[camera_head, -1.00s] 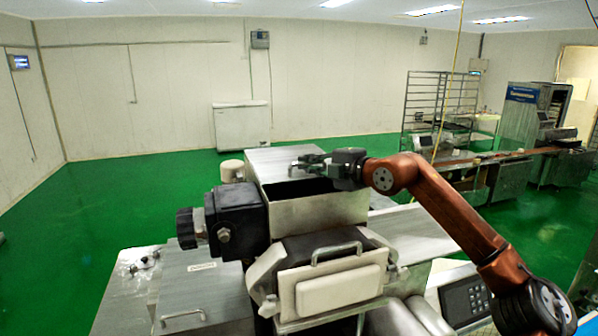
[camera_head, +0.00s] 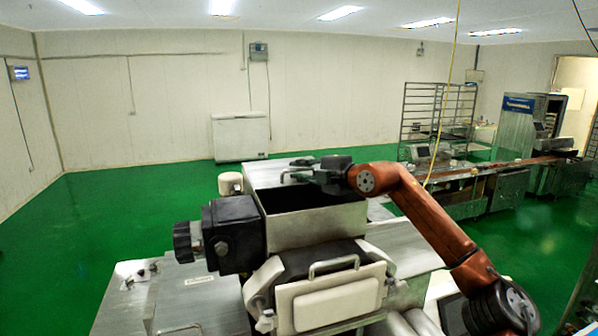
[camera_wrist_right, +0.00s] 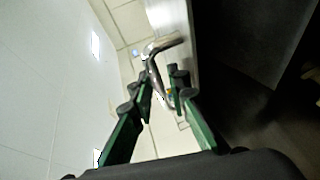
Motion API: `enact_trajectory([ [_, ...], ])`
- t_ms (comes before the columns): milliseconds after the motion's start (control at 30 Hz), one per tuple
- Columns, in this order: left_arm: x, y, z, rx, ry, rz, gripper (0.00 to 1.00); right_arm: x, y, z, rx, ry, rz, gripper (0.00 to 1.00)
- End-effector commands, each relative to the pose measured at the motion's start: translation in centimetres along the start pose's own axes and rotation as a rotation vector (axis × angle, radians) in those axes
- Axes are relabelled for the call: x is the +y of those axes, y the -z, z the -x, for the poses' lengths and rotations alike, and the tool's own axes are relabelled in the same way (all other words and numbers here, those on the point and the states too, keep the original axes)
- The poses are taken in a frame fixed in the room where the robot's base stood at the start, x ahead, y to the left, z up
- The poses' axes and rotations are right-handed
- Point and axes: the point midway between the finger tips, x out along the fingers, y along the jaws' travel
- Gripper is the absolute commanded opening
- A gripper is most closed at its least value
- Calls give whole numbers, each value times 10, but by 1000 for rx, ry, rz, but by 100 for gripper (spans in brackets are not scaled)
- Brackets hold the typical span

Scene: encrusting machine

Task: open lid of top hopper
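The top hopper (camera_head: 312,225) is a metal box on the machine, and its dark inside shows from above. Its lid (camera_head: 262,176) appears swung back behind the opening as a flat grey metal plate. In the right wrist view, the lid's plate (camera_wrist_right: 178,22) stands beside the fingers, with a curved metal handle (camera_wrist_right: 153,65). My right gripper (camera_head: 300,170) is over the back of the hopper. In the wrist view, its green fingers (camera_wrist_right: 158,82) are apart, with the handle between and beyond their tips; no firm grip shows. My left gripper is not in view.
A black motor block with a knob (camera_head: 228,232) sits left of the hopper. A white front cover with a handle (camera_head: 335,300) is in front. A wire rack (camera_head: 432,115) and a conveyor line (camera_head: 500,175) stand at the right back. Green floor is free at left.

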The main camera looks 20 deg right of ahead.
Motion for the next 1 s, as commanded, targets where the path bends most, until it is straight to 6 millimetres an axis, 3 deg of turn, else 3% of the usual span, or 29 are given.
enact_trajectory([
  [33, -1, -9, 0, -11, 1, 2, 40, 0, 0, 1, 0, 0, 0, 16],
  [167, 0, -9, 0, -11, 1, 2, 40, 1, -1, 10, -1, -1, 1, 16],
  [700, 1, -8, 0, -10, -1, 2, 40, -1, -2, 108, -2, 0, 0, 16],
  [1000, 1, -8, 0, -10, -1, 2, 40, 0, 0, 120, 0, 0, -1, 16],
])
